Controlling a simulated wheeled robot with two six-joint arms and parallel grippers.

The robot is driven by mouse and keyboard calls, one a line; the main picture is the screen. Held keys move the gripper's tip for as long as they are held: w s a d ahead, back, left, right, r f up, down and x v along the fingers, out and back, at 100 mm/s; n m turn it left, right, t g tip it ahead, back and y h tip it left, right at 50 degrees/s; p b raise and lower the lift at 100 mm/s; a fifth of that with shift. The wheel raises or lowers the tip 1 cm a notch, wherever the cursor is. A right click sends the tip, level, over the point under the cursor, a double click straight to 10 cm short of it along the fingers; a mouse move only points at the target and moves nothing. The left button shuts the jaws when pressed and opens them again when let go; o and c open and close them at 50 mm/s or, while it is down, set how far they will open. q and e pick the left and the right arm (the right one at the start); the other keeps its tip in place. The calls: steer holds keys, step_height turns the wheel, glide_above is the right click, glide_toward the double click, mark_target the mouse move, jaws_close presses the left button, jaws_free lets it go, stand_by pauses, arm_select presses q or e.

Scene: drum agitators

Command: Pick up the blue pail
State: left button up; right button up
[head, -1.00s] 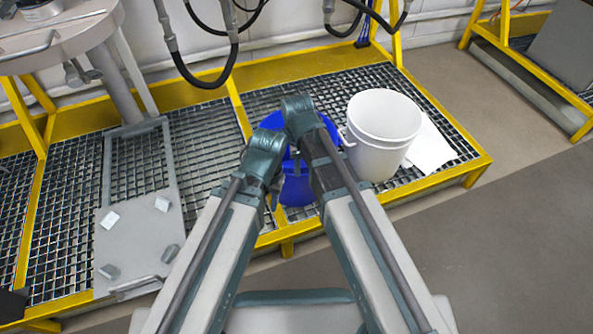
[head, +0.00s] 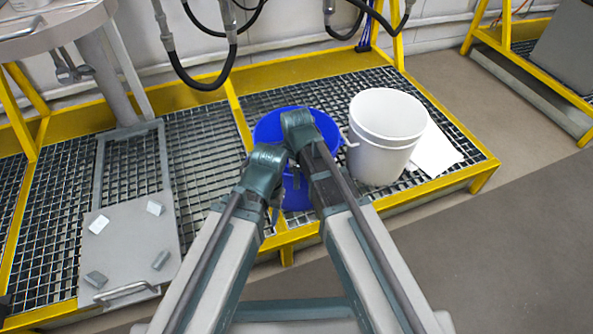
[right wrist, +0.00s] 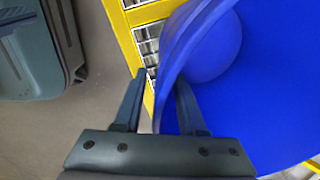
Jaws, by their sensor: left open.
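The blue pail (head: 269,127) stands on the grating at the front of the yellow-edged platform, partly hidden behind my two wrists in the head view. In the right wrist view the pail (right wrist: 250,80) fills the right side. My right gripper (right wrist: 162,75) is open around the pail's rim, with one finger inside and one outside. A gap shows between the outer finger and the wall. My left gripper (head: 277,208) is open and low in front of the pail, seen small and partly hidden by its wrist.
A white bucket (head: 385,155) stands just right of the pail, beside a white sheet (head: 434,150). A grey plate with a handle (head: 130,245) lies at the left. Black hoses (head: 205,82) hang above. The floor at the right is clear.

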jaws_close()
stand_by(1.4)
